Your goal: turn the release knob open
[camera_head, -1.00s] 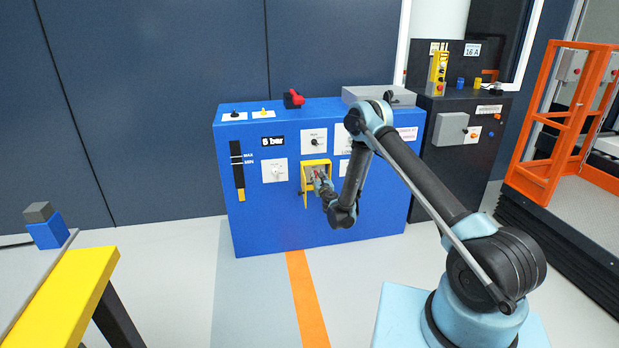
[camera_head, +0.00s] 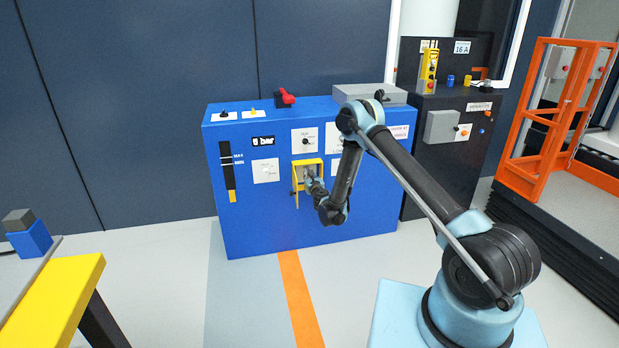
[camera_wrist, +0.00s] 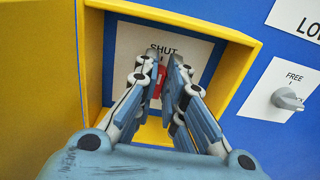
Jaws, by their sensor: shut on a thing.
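The release knob (camera_wrist: 158,84) is red and sits in an open yellow-framed recess (camera_wrist: 93,70) on the front of the blue cabinet (camera_head: 350,215). The word SHUT shows on the white plate behind it. My gripper (camera_wrist: 164,66) reaches into the recess, its two fingers on either side of the knob, shut on it. The fingers hide most of the knob, so its exact angle cannot be told. In the head view my gripper (camera_head: 309,175) is at the yellow recess (camera_head: 296,172), and the knob is hidden there.
A grey knob (camera_wrist: 288,99) marked FREE is to the right of the recess. An orange railing (camera_head: 548,125) is at right. A yellow-edged table (camera_head: 50,300) stands at lower left.

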